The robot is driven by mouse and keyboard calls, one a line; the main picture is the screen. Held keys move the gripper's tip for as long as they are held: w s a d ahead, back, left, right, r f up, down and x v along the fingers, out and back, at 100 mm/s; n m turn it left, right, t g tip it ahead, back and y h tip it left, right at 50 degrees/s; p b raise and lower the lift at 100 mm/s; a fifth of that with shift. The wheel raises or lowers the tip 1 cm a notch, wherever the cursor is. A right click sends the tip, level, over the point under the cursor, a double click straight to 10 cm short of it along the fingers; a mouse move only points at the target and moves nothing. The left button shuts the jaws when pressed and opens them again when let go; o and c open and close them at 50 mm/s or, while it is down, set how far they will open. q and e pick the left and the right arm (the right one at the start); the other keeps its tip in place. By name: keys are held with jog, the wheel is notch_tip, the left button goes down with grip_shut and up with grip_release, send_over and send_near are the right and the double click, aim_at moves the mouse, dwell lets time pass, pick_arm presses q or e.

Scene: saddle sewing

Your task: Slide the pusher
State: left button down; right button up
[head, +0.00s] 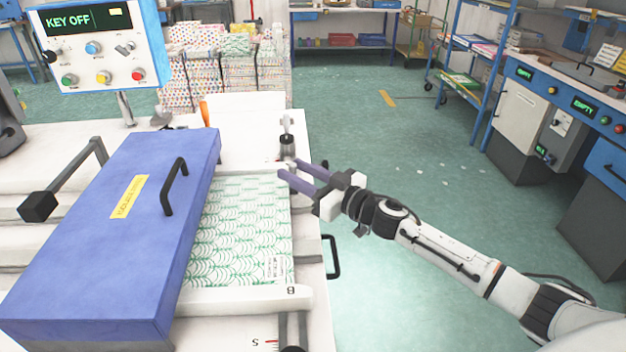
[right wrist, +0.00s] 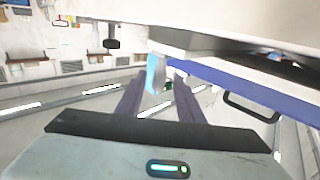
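My right gripper (head: 290,170) reaches in from the right at the far right corner of the sewing machine's table. Its two purple fingers are apart, beside a small upright metal fitting with a dark collar (head: 287,142), which may be the pusher. In the right wrist view the fingers (right wrist: 156,88) are also spread. A pale blue piece (right wrist: 154,74) shows between or just beyond them; I cannot tell whether they touch it. A green-patterned stack (head: 240,230) lies on the table, partly under the blue cover (head: 115,230). My left gripper is not in view.
A white bar (head: 245,301) crosses the stack's near end. A control panel (head: 102,48) reading "KEY OFF" stands at the back left. Stacked printed sheets (head: 230,65) stand behind the table. A black handle (head: 332,257) juts from its right side. The floor (head: 420,150) to the right is open.

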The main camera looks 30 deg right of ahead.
jog(key=v, duration=0.8)
jog(key=shift+s, duration=0.2)
jog(key=shift+c, duration=0.3)
